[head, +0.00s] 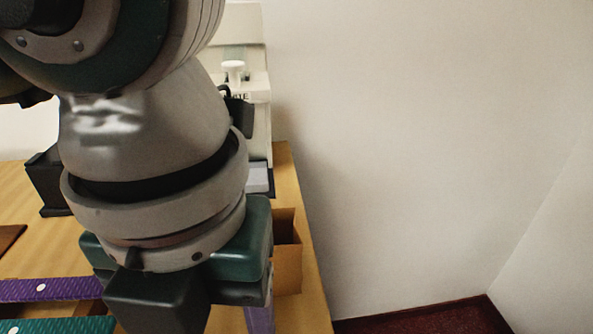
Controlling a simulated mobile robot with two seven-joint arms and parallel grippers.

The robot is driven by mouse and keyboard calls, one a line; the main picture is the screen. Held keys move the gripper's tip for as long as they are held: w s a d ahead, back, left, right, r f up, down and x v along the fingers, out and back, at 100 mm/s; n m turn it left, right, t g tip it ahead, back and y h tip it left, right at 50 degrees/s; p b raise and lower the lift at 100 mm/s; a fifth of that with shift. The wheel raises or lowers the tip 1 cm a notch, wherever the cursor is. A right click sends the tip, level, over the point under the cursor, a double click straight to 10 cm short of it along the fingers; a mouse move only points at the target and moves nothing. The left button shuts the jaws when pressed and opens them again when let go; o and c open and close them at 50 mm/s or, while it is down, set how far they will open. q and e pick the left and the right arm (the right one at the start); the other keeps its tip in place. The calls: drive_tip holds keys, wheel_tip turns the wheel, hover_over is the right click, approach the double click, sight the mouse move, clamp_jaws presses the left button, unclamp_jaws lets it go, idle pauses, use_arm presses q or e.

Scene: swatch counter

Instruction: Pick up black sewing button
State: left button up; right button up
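I cannot make out a black sewing button in the head view. My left arm comes in from the upper left and covers much of the counter. My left gripper (185,285) is at the end of this arm, low over the counter's right part. Its green and black body shows, but its fingertips are hidden or below the picture edge, so I cannot tell whether it holds anything. My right gripper is not in view.
The wooden counter (311,285) ends at the right beside a pale wall. A purple strip (62,288) and a teal strip (70,325) lie at lower left. A cardboard box (288,268) stands near the right edge. A whitish machine (255,88) stands behind.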

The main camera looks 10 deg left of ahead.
use_arm(q)
drive_tip(key=shift+f, duration=0.15)
idle(0.3)
drive_tip(key=shift+c, duration=0.4)
clamp_jaws()
